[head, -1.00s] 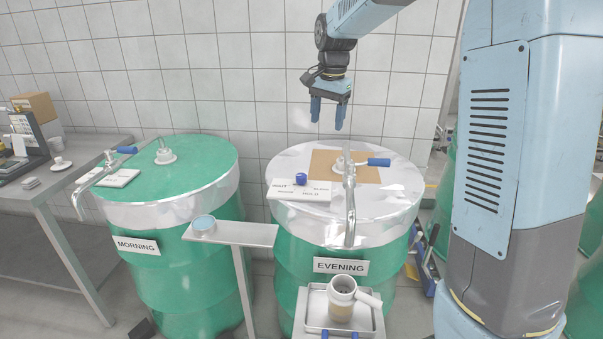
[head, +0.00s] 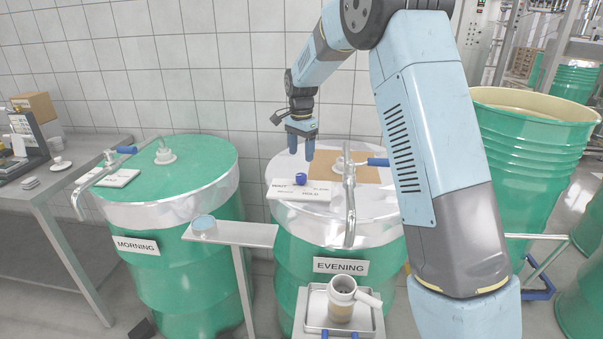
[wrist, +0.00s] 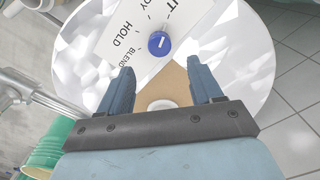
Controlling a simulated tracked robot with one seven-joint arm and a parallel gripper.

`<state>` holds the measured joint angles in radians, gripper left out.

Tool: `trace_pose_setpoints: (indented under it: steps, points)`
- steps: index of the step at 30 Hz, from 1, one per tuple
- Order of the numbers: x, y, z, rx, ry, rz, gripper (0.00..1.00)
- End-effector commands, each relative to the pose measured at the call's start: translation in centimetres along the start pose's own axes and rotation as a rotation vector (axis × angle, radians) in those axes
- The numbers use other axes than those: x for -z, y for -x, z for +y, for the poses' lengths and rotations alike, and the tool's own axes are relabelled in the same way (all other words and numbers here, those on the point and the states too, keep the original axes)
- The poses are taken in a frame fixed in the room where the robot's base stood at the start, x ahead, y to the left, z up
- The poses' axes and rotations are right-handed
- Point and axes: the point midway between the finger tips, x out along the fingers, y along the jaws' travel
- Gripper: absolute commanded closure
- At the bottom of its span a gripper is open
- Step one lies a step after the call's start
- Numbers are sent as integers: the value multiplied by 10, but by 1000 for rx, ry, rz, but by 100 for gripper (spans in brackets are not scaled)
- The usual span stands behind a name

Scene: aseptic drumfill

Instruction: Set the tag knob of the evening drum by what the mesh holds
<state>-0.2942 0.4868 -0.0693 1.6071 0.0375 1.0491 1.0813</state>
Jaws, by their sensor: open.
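The evening drum (head: 340,265) has a pale lid with a white tag plate (head: 312,194) near its front left. A blue tag knob (head: 300,179) stands on the plate. In the wrist view the knob (wrist: 158,43) carries a white mark; HOLD and BLEND are readable on the plate (wrist: 108,58), other words are cut off. My gripper (head: 301,154) is open and empty, above the knob and apart from it; in the wrist view the knob lies beyond the fingertips (wrist: 161,67). A cup-like vessel (head: 342,300) with dark specks in its top stands before the drum; I cannot tell what they are.
A metal tap (head: 349,210) with a blue handle rises at the lid's front right. A brown sheet (head: 325,165) lies on the lid. The morning drum (head: 165,255) stands left.

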Motion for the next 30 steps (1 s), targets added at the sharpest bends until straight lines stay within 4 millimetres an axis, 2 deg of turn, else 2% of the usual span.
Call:
trace_pose_setpoints:
  steps: [3, 9, 15, 27, 30]
  points:
    - [0, -23, 1, -4, 0, -2, 35]
    - [0, -55, 1, -3, 0, -1, 35]
    - [0, -75, 0, 0, 0, 0, 35]
    - [0, -82, 0, 0, 1, 0, 35]
    - [-1, -81, 0, 0, 2, 0, 43]
